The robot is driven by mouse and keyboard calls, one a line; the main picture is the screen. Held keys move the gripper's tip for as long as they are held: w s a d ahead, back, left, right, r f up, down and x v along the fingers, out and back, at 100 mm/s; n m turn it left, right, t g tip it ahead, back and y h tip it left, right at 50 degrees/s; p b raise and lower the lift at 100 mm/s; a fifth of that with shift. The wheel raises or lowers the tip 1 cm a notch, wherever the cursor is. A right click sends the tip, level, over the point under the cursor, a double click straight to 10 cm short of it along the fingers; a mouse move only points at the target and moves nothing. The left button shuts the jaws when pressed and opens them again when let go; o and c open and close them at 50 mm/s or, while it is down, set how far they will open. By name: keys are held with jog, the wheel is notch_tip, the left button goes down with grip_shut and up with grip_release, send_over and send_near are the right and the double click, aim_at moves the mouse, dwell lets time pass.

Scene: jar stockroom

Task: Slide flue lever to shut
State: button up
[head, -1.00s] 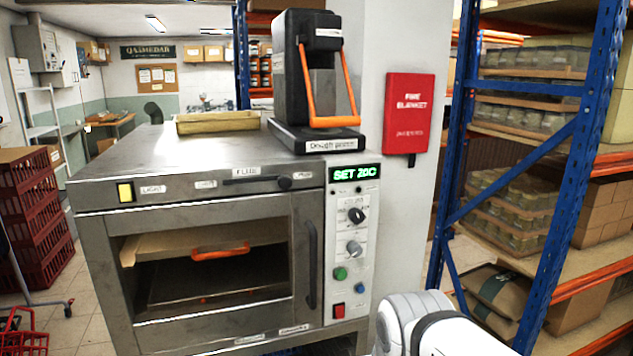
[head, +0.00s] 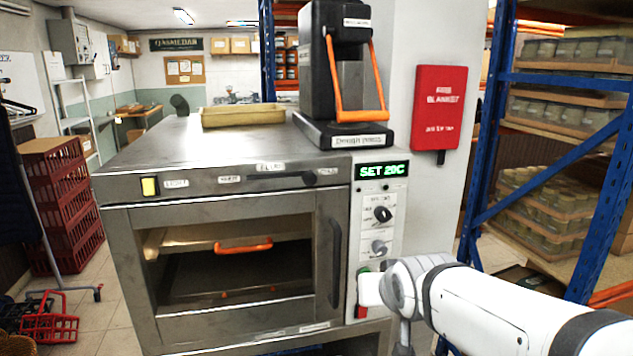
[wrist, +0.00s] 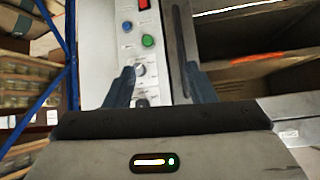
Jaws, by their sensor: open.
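The flue lever (head: 309,178) is a small dark knob at the right end of a dark slot on the oven's (head: 220,200) top front strip. A flue label (head: 270,166) sits above the slot, with a small label at each end too small to read surely. My gripper (wrist: 160,88) is open and empty in the wrist view, its two dark fingers apart in front of the oven's control panel (wrist: 142,20). I cannot make out the lever in the wrist view. In the head view my white arm is at the lower right, below and right of the lever.
A dough press (head: 345,80) and a shallow tray (head: 243,115) stand on the oven. A door handle (head: 336,262) runs down the oven's right front. A fire blanket box (head: 437,105) hangs on the pillar. Blue shelving (head: 490,130) with jars is at right; red crates (head: 62,210) stand left.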

jog(key=w+a+r+t+y, duration=0.2)
jog(key=w+a+r+t, duration=0.3)
jog(key=w, duration=0.3)
jog(key=n+t+y, duration=0.1)
jog(key=t+y, duration=0.1)
send_near(311, 181)
jog(key=w, duration=0.2)
jog(key=p+x, duration=0.1)
jog(key=x, duration=0.1)
jog(key=p+x, duration=0.1)
jog(key=x, duration=0.2)
jog(key=p+x, duration=0.1)
jog(key=x, duration=0.1)
jog(key=shift+w+a, duration=0.3)
jog(key=shift+a, duration=0.15)
jog(key=shift+c, duration=0.5)
grip_shut()
